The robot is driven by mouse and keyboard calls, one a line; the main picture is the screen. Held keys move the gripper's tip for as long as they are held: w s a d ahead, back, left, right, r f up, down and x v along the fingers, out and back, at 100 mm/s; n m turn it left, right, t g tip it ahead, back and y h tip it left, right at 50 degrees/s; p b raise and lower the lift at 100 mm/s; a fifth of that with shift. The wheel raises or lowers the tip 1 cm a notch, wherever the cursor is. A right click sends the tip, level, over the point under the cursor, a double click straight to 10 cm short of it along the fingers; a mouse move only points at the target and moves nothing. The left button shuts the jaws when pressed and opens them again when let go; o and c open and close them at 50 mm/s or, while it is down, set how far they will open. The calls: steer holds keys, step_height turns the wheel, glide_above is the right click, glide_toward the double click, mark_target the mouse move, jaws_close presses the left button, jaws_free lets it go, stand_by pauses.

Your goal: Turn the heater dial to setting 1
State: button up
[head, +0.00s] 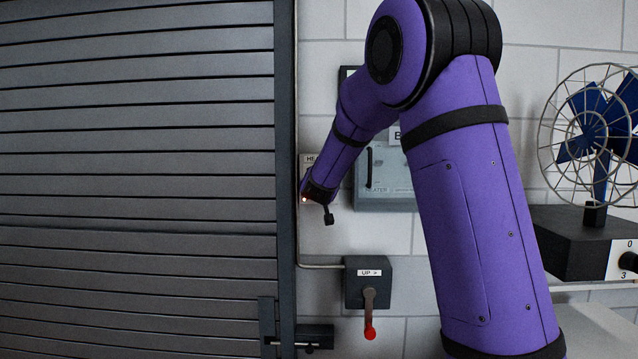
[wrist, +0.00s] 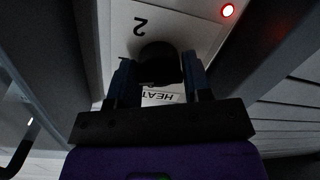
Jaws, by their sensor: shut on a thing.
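In the wrist view the heater dial (wrist: 160,58) is a dark round knob on a pale plate (wrist: 180,18). An upside-down "2" (wrist: 139,25) shows past the dial, and a partly covered, upside-down "HEAT" label (wrist: 160,97) shows between the fingers. My gripper (wrist: 157,74) is shut on the dial, one finger on each side. The dial's pointer cannot be made out, and no "1" is visible. In the head view my gripper (head: 318,193) is at the wall beside the shutter edge and hides the dial. Part of the heater label (head: 309,159) shows above it.
A red light (wrist: 228,10) glows near the dial. A slatted grey shutter (head: 140,130) stands close at left. Below is a lever box (head: 357,287) with a red-tipped lever. A grey cabinet (head: 392,205) is behind my arm; a caged fan (head: 590,125) is at right.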

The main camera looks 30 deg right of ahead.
steer(key=shift+d+n, duration=0.1)
steer(key=shift+n, duration=0.3)
steer(key=o, duration=0.9)
steer(key=shift+c, duration=0.2)
steer(key=v, duration=1.1)
